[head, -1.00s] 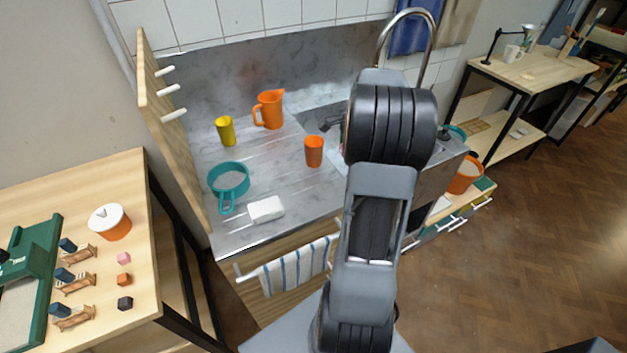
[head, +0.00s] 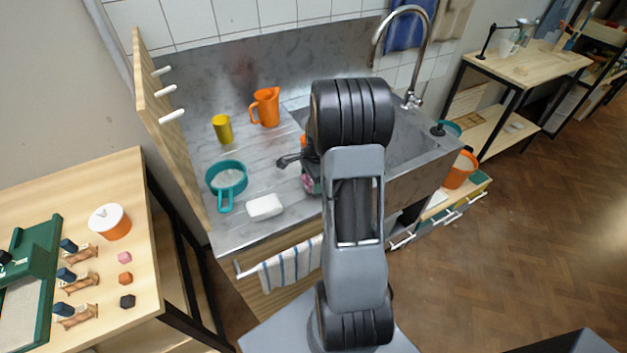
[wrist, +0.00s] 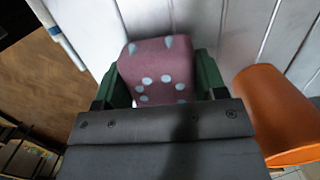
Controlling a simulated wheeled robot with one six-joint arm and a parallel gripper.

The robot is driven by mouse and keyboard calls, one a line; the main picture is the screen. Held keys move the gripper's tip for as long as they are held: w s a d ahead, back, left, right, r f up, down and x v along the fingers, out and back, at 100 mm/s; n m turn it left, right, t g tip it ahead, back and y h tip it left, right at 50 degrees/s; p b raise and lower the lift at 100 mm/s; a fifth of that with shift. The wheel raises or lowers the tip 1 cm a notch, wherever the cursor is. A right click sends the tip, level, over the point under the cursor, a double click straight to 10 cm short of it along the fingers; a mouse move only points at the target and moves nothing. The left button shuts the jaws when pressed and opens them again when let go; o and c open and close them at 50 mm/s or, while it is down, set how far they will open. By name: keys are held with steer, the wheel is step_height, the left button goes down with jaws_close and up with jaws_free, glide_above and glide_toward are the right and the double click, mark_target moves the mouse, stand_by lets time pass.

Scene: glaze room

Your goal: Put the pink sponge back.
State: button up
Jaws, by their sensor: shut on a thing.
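The pink sponge (wrist: 157,62), mauve with pale blue dots, is between the green fingers of my gripper (wrist: 160,84) in the wrist view. My gripper is shut on it. In the head view a small bit of the pink sponge (head: 309,183) shows beside my arm, over the right part of the ribbed drainboard (head: 260,165); my arm hides most of it. I cannot tell how high it is held.
An orange cup (wrist: 272,112) stands close right of my gripper in the wrist view. A white block (head: 264,207), teal strainer (head: 227,194), yellow cup (head: 222,129) and orange jug (head: 266,108) stand on the drainboard. The sink basin (head: 408,140) is to the right.

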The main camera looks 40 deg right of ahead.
steer(key=shift+f, duration=0.45)
steer(key=shift+f, duration=0.15)
steer(key=o, duration=1)
steer(key=shift+c, duration=0.2)
